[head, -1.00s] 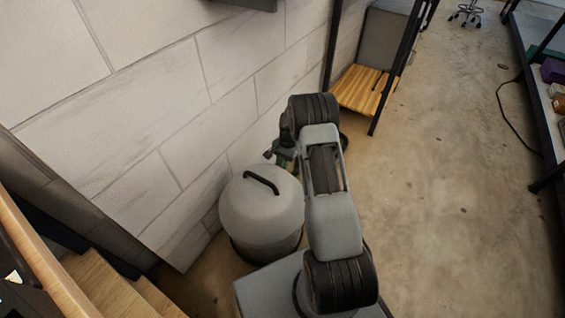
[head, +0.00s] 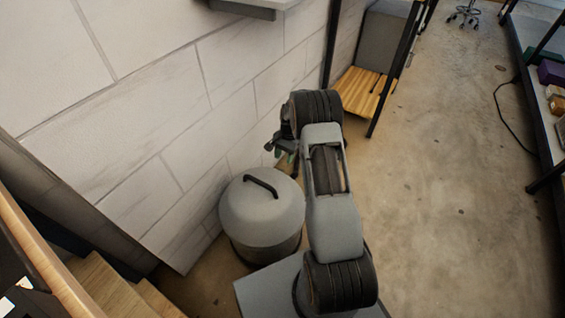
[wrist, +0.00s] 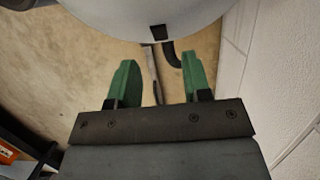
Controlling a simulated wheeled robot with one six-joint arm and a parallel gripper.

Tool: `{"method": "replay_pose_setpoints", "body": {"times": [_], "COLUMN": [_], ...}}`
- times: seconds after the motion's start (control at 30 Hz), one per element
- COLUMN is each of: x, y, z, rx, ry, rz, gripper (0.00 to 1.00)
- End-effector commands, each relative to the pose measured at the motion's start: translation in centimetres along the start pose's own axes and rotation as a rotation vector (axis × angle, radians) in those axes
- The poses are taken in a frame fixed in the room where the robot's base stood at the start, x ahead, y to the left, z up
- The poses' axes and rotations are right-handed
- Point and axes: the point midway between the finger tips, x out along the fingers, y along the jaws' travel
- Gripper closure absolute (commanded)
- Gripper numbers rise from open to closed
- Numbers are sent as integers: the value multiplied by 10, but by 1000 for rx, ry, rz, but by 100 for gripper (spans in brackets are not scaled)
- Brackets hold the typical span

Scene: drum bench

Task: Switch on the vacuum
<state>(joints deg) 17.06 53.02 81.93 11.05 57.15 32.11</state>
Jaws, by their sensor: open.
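The vacuum (head: 262,212) is a grey drum with a domed lid and a black handle (head: 261,186) on top. It stands upright on the floor against the wall, left of my arm. My gripper (head: 279,148) shows partly behind it, mostly hidden by my wrist. The vacuum's pale rounded body (wrist: 115,15) fills the top of that view, beyond the fingertips. A small black square (wrist: 161,32) sits on its edge, with a dark hose-like piece (wrist: 173,56) beside it.
The pale block wall (head: 150,120) runs close along the left, also at the right of the wrist view (wrist: 285,85). A wooden shelf (head: 362,92) in a black frame stands behind. Wooden steps (head: 105,290) are front left. Concrete floor (head: 450,200) is open to the right.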

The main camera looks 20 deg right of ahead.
Motion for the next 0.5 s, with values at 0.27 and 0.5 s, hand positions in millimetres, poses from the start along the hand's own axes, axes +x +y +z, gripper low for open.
{"method": "replay_pose_setpoints", "body": {"times": [0.27,0.5], "x": [-57,-82], "y": [0,0], "z": [0,0], "rx": [2,2], "ry": [1,0], "rz": [-2,-1], "gripper": [55,55]}}
